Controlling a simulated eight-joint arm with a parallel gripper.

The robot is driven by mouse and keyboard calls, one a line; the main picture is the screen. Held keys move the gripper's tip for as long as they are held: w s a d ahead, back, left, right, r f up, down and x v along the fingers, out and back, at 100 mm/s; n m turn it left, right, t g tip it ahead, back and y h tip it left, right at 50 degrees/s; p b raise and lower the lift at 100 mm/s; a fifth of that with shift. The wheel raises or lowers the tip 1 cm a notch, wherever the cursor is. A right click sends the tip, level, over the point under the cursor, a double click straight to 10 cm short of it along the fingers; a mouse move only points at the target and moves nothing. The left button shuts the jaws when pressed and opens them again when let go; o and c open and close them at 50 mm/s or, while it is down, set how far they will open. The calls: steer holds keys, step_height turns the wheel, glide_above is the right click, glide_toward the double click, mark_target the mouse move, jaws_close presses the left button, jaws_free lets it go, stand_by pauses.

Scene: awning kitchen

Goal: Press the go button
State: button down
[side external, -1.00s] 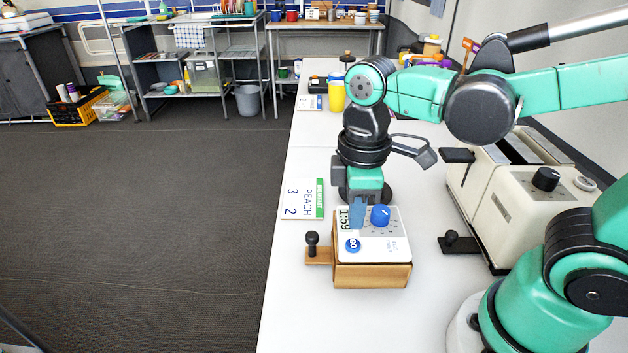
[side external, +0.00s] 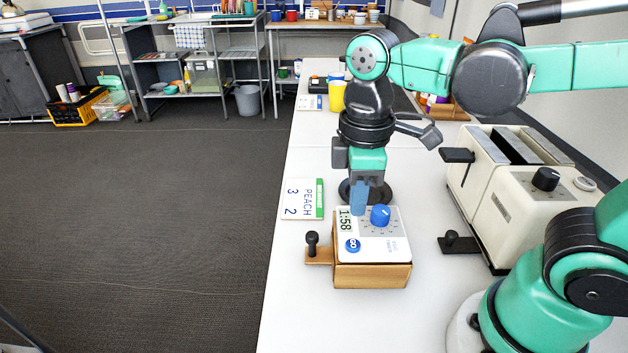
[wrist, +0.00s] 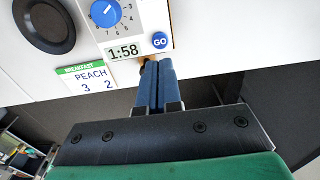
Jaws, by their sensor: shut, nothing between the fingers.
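The timer box (side external: 372,276) stands on the white table, with a wooden body and a white top. Its blue GO button (side external: 352,246) is on the top's near left, and it also shows in the wrist view (wrist: 160,40). The display (side external: 345,220) reads 1:58. A blue dial (side external: 380,215) sits beside the display. My gripper (side external: 358,212) points down with its blue fingers shut and empty. In the side view it is over the far left part of the top, behind the GO button. In the wrist view the fingertips (wrist: 158,62) appear just below the button; contact cannot be told.
A wooden tab with a black knob (side external: 312,242) sticks out left of the timer. A card reading PEACH 3 2 (side external: 302,199) lies behind it to the left. A black round dish (side external: 379,191) is behind. A cream toaster (side external: 520,195) stands to the right.

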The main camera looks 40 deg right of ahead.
steer(key=shift+r, duration=2.8)
steer(key=w+d+f+m+t, duration=0.1)
steer(key=f+m+t, duration=0.1)
steer(key=w+d+f+m+t, duration=0.1)
steer(key=m+t, duration=0.1)
steer(key=m, duration=0.1)
steer(key=w+d+f+m+t, duration=0.1)
steer(key=d+f+m+t, duration=0.1)
steer(key=m, duration=0.1)
steer(key=shift+d+f, duration=0.1)
steer(key=shift+f, duration=0.25)
steer(key=shift+w+d+f+m+t, duration=0.15)
steer(key=shift+d+m+t, duration=0.15)
steer(key=shift+m+t, duration=0.25)
